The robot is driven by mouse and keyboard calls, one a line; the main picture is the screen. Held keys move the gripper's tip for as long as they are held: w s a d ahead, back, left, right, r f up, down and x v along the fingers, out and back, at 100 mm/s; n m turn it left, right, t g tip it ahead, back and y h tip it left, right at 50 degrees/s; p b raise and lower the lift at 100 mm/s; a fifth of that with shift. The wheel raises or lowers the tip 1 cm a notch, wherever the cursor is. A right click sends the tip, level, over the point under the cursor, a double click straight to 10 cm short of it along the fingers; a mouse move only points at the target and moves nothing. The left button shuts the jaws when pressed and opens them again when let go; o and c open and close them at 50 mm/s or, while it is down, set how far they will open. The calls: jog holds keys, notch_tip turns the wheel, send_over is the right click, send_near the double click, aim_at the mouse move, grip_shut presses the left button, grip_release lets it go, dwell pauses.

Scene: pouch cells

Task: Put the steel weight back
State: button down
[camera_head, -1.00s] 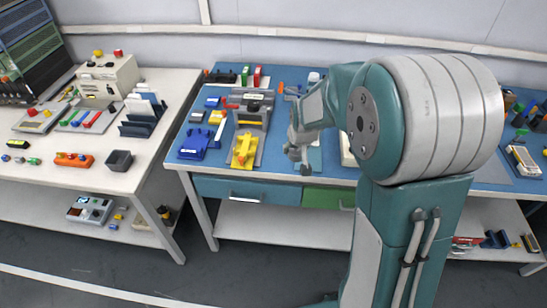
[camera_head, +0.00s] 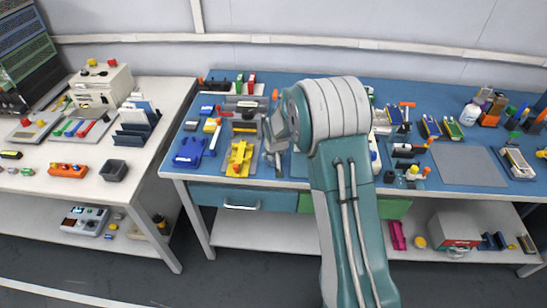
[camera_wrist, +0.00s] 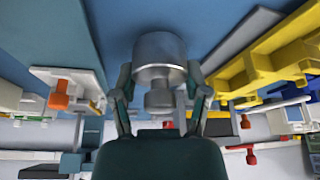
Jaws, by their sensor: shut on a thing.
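The steel weight (camera_wrist: 160,50) is a shiny grey cylinder with a narrower knob. In the wrist view it sits between the two fingers of my gripper (camera_wrist: 160,88), which is shut on it at the knob end. In the head view my gripper (camera_head: 274,152) is over the blue bench, just right of the yellow fixture (camera_head: 240,158). The weight cannot be made out clearly there. The yellow fixture also shows at the right of the wrist view (camera_wrist: 265,55). Whether the weight touches the bench cannot be told.
A blue holder (camera_head: 188,152) lies left of the yellow fixture. My arm hides part of the blue bench (camera_head: 290,82). A bare grey mat (camera_head: 467,166) lies to the right. A white table (camera_head: 75,187) with trays and a dark bin (camera_head: 115,170) stands at the left.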

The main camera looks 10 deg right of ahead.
jog(key=shift+a+f, duration=0.1)
jog(key=shift+f, duration=0.3)
jog(key=shift+c, duration=0.4)
grip_release()
jog(key=shift+f, duration=0.15)
jog(key=s+f+v, duration=0.1)
jog(key=s+v, duration=0.2)
jog(key=v, duration=2)
jog(key=s+r, duration=0.4)
jog(key=s, duration=0.8)
jog(key=s+r+t, duration=0.1)
jog(key=s+r, duration=0.2)
jog(key=s, duration=1)
jog(key=shift+s+d+r, duration=0.15)
jog(key=shift+d+r, duration=0.1)
jog(key=shift+r, duration=0.1)
